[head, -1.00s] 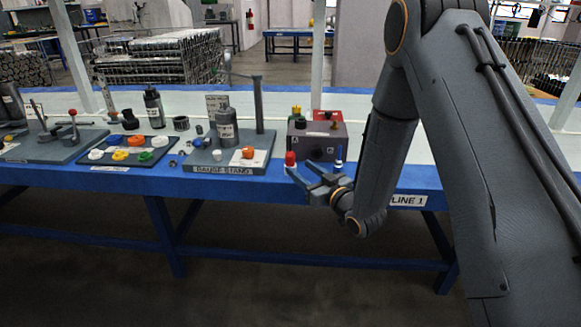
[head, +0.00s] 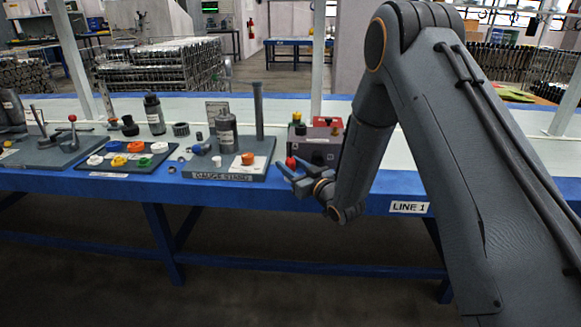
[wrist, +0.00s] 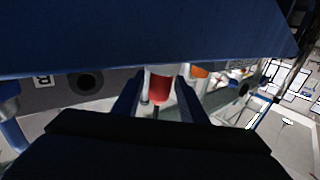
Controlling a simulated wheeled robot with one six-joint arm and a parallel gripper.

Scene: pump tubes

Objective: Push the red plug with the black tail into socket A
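The red plug (head: 291,163) stands near the front edge of the bench, left of the grey box. In the wrist view the red plug (wrist: 159,89) has a pale collar beyond it and a short, thin dark tail on the near side. My gripper (head: 286,171) is at the plug, low by the bench edge. In the wrist view my gripper (wrist: 157,88) has one finger on each side of the plug, with narrow gaps showing, so it looks open. The grey box (wrist: 118,84) shows a dark round socket (wrist: 86,82) beside a letter label, perhaps B. Socket A cannot be made out.
The gauge stand (head: 218,177) with an upright post is left of my gripper. A tray of coloured caps (head: 92,165) lies further left. The grey box with red top (head: 320,146) stands behind my gripper. My arm hides the bench right of it.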

